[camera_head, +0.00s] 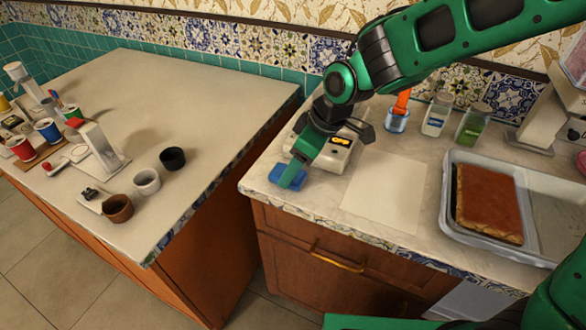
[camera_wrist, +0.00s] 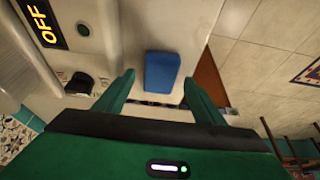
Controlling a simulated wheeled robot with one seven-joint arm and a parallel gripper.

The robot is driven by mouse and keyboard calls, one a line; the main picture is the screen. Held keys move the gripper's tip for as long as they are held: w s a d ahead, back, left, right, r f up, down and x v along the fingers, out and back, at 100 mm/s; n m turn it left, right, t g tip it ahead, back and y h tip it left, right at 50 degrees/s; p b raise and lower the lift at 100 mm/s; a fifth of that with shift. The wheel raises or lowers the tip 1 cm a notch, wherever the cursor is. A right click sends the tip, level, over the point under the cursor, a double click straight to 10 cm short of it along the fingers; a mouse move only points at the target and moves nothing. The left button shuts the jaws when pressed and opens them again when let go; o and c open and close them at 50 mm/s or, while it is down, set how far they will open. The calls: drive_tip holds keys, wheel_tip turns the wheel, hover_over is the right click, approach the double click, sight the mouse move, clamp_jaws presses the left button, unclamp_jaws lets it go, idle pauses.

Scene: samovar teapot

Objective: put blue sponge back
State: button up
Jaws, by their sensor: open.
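The blue sponge (camera_head: 287,176) lies on the right counter near its front left corner, beside a white device with a display. In the wrist view the sponge (camera_wrist: 162,72) is a blue block lying on the pale counter, just beyond the fingertips. My gripper (camera_head: 296,172) is at the sponge, and a green finger covers part of it in the head view. In the wrist view my gripper (camera_wrist: 158,86) has its two fingers spread apart, with the sponge in line with the gap between them. Whether the fingers touch the sponge I cannot tell.
The white device (camera_head: 335,154) stands right behind my gripper; its display (camera_wrist: 42,22) reads OFF. A pale sheet (camera_head: 385,190), a metal tray (camera_head: 449,215) with a brown slab, and jars stand to the right. A floor gap separates the left counter (camera_head: 200,100), which holds several cups.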

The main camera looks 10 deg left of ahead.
drive_tip(key=v, duration=0.9)
drive_tip(key=shift+r, duration=0.25)
drive_tip(key=shift+d, duration=0.1)
drive_tip(key=s+d+m+h, duration=0.25)
drive_tip(key=d+m, duration=0.75)
drive_tip(key=d, duration=1.7)
drive_tip(key=s+d+m, duration=0.1)
drive_tip(key=s+d, duration=0.1)
drive_tip(key=d, duration=0.1)
drive_tip(key=s+d+m+h, duration=0.1)
drive_tip(key=s+d+m, duration=0.1)
drive_tip(key=s+d, duration=0.1)
drive_tip(key=s+d+f+m, duration=0.1)
drive_tip(key=s+d+m, duration=0.1)
drive_tip(key=d, duration=0.2)
drive_tip(key=shift+s+d+f+h, duration=0.1)
drive_tip(key=shift+s+d+h, duration=0.15)
drive_tip(key=shift+s+h, duration=0.1)
drive_tip(key=s+d+m, duration=0.2)
drive_tip(key=s, duration=0.2)
drive_tip(key=s+d+f+m+g, duration=0.1)
drive_tip(key=s+d+m, duration=0.2)
drive_tip(key=s, duration=0.2)
drive_tip(key=shift+s+f+m+g, duration=0.2)
drive_tip(key=shift+s+m+g, duration=0.1)
